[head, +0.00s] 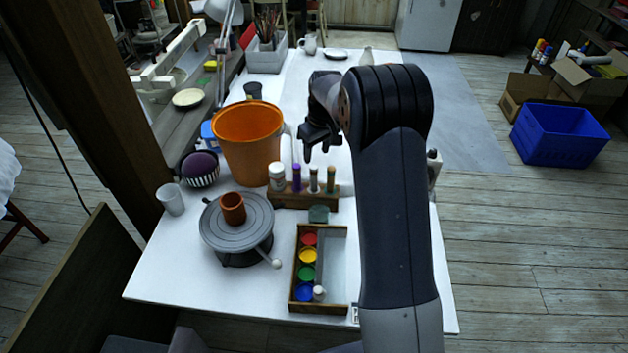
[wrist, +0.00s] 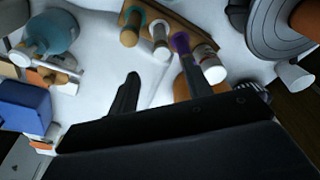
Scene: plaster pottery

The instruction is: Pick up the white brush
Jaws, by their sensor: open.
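A slim pale shape, which may be the white brush (wrist: 158,88), lies on the white table between my fingers in the wrist view. It is faint against the tabletop. A pale upright streak behind the wooden rack in the head view (head: 297,150) may be the same thing. My gripper (head: 318,142) hangs above the table just behind the rack, fingers pointing down. It is open, and its two fingers also show in the wrist view (wrist: 160,80). I see nothing held between them. I cannot judge the height above the table.
The wooden rack (head: 290,201) with several bottles stands close in front. An orange bucket (head: 247,140) is to its left. A turntable (head: 237,232) with a small brown pot and a paint box (head: 336,270) are nearer. A teal jug (wrist: 52,36) shows in the wrist view.

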